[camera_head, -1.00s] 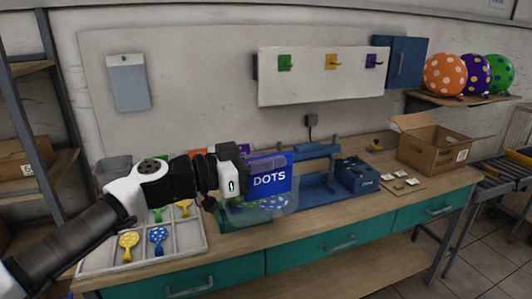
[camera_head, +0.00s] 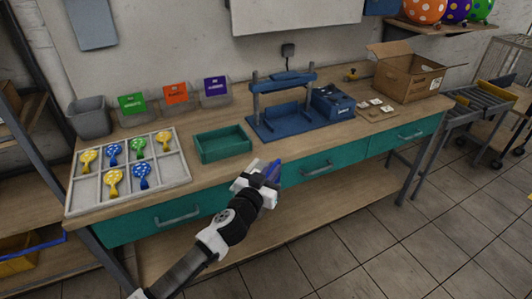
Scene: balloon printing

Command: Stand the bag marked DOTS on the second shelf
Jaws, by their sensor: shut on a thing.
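My gripper (camera_head: 262,176) is shut on the bag marked DOTS (camera_head: 272,170), in front of the workbench's front edge. Only a small dark blue part of the bag shows past my gripper; its lettering cannot be read now and the rest is hidden. A shelving rack (camera_head: 22,108) stands at the left edge of the picture, partly cut off, with wooden shelves at several heights. I cannot tell from this view which is the second shelf.
The workbench holds a tray of balloons (camera_head: 180,178), an empty green tray (camera_head: 222,145), a blue press (camera_head: 283,110) and a cardboard box (camera_head: 408,78). Green, orange and purple labelled bins (camera_head: 216,90) stand at the back.

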